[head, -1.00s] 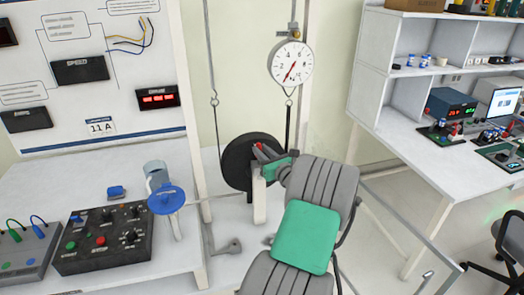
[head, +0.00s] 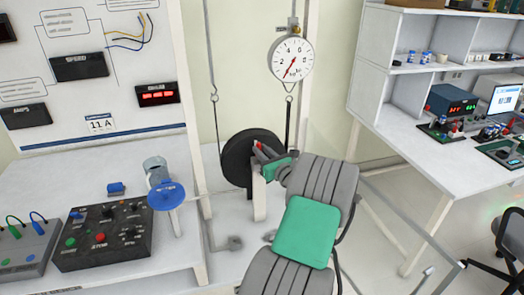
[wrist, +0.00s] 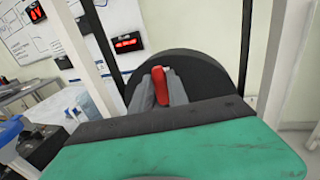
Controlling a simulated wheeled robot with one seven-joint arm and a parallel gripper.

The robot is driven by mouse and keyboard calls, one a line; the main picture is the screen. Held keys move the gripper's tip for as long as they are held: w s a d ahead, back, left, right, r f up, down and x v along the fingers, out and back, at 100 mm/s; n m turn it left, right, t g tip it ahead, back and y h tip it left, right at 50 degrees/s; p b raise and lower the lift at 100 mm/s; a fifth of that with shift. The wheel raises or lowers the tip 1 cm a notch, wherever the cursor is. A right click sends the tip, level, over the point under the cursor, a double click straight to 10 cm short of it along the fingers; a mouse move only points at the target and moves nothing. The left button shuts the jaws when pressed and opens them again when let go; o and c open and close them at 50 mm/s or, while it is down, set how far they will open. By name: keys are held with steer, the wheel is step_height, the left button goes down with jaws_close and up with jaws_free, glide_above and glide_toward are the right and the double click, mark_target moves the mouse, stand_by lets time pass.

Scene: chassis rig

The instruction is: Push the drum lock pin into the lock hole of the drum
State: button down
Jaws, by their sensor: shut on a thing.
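The drum (head: 236,160) is a dark round wheel below the dial gauge, and it also fills the middle of the wrist view (wrist: 205,75). My gripper (head: 262,150) is at the drum's right side in the head view. Its grey fingers (wrist: 160,88) are shut on the red drum lock pin (wrist: 159,82), whose red end also shows in the head view (head: 258,145). The pin is in front of the drum face. The lock hole is hidden, and I cannot tell whether the pin is inside it.
A round dial gauge (head: 290,58) hangs above, with cords at both sides of the drum. A pale upright post (head: 259,198) stands before the drum. A blue-handled part (head: 166,196) and a control box (head: 102,236) are on the left bench.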

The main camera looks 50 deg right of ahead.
steer(key=shift+f, duration=0.7)
steer(key=c, duration=1.2)
jaws_free()
steer(key=b+v, duration=0.1)
steer(key=v, duration=0.7)
steer(key=shift+w, duration=0.1)
